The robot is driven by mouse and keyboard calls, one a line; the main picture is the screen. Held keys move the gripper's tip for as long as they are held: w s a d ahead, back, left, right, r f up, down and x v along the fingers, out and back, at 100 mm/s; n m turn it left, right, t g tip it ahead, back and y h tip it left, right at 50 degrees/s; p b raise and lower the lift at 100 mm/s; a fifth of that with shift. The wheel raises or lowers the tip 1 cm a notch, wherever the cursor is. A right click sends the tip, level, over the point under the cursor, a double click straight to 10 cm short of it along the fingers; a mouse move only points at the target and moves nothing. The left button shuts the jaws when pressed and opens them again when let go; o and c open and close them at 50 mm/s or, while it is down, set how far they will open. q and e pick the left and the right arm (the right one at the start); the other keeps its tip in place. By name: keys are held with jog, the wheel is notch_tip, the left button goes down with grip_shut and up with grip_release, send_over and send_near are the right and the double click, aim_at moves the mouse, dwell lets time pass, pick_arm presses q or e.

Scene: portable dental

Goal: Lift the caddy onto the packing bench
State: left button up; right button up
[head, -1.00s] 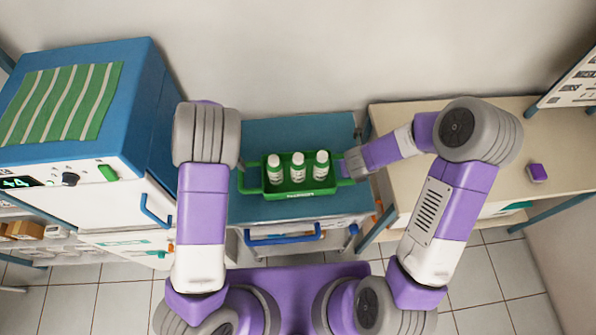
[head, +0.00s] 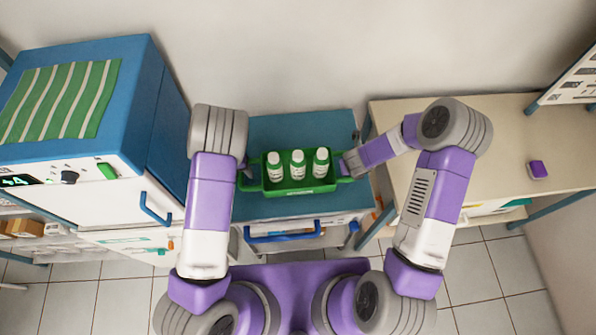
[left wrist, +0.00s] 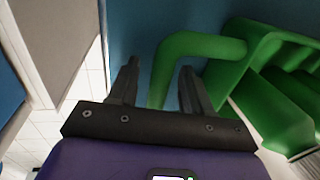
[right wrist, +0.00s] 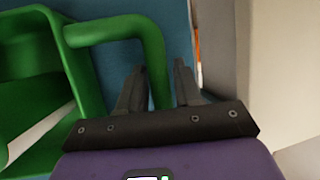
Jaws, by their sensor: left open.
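The green caddy (head: 290,187) holds white bottles with green labels and stands upright on the blue top of a cart. My left gripper (left wrist: 158,75) is open, with its fingers on either side of the caddy's left handle (left wrist: 207,45); in the head view this gripper is mostly hidden behind my arm. My right gripper (right wrist: 160,72) has its fingers on either side of the right handle (right wrist: 110,28), with little gap. I cannot tell whether they press on it. The packing bench is probably the beige-topped one (head: 480,135) at right.
The cart's blue top (head: 290,130) is clear behind the caddy. A blue and white cabinet (head: 172,130) stands close at left. The bench's middle is clear.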

pick_arm(q)
jog(key=shift+c, duration=0.5)
pick_arm(e)
jog(key=shift+c, duration=0.5)
pick_arm(q)
jog(key=c, duration=0.5)
pick_arm(e)
jog(key=c, duration=0.5)
pick_arm(q)
grip_shut()
pick_arm(e)
grip_shut()
pick_arm(q)
jog(key=shift+r, duration=0.1)
pick_arm(e)
jog(key=shift+r, duration=0.15)
